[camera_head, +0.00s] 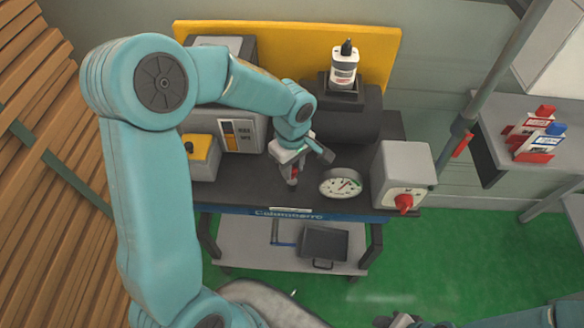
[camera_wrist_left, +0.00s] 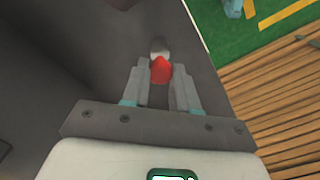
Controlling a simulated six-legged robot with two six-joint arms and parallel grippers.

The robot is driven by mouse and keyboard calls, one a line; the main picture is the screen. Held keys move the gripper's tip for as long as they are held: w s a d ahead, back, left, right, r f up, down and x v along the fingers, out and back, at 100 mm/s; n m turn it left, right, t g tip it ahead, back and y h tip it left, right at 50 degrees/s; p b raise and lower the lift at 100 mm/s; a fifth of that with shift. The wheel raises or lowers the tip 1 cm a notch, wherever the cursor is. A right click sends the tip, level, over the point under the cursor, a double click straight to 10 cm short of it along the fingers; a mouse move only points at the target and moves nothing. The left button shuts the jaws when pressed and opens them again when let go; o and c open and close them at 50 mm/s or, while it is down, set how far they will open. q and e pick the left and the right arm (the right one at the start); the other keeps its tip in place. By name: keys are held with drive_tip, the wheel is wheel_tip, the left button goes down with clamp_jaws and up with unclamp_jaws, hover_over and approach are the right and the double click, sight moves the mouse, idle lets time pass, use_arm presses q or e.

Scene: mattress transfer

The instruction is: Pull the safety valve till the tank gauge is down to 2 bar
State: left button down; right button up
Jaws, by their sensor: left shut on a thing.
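The safety valve shows as a small red piece with a pale grey top (camera_wrist_left: 160,68) between the fingers in the left wrist view. My left gripper (camera_head: 292,168) points down over the dark bench and is shut on this red piece. The tank, a dark cylinder (camera_head: 345,125), lies behind it at the back of the bench. The round white tank gauge (camera_head: 341,184) lies just right of the gripper. It has red and green marks, but its numbers are too small to read.
A grey box with a red knob (camera_head: 403,200) stands right of the gauge. A yellow-topped box (camera_head: 200,157) and a grey machine (camera_head: 240,125) stand on the left. A white bottle (camera_head: 344,68) stands above the tank. A yellow panel (camera_head: 380,50) backs the bench.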

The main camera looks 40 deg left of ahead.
use_arm(q)
drive_tip(key=c, duration=0.9)
unclamp_jaws()
drive_tip(key=shift+o, duration=0.2)
drive_tip(key=shift+r, duration=0.15)
wheel_tip(320, 180, up, 16)
drive_tip(key=shift+b, duration=0.35)
